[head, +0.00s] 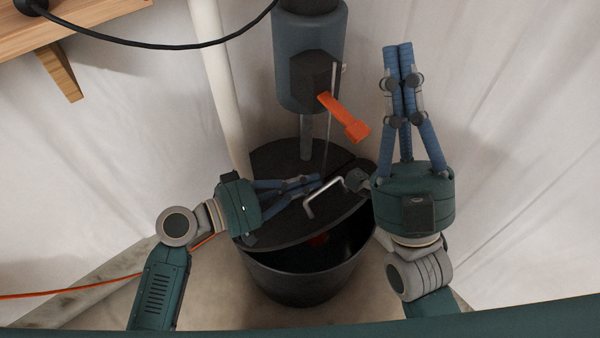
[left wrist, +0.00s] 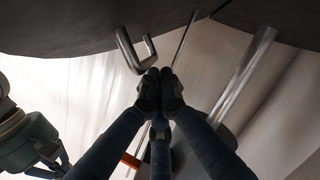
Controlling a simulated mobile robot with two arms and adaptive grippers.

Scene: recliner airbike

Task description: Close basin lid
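The black basin (head: 300,283) stands on the floor in the middle of the head view. Its dark lid (head: 275,232) lies over the back part, and the front of the basin is open. A bent metal handle (head: 322,198) stands on the lid; it also shows in the left wrist view (left wrist: 133,52). My left gripper (head: 317,181) reaches in from the left over the lid, its blue fingers drawn together. Its tips (left wrist: 160,88) are close to the handle, with nothing seen between them; contact cannot be told. My right gripper (head: 398,46) points up at the right, shut and empty.
A grey cylinder (head: 308,75) with an orange lever (head: 343,117) stands above the back of the lid. A pale pipe (head: 217,85) rises at its left. A wooden shelf (head: 80,22) is at upper left.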

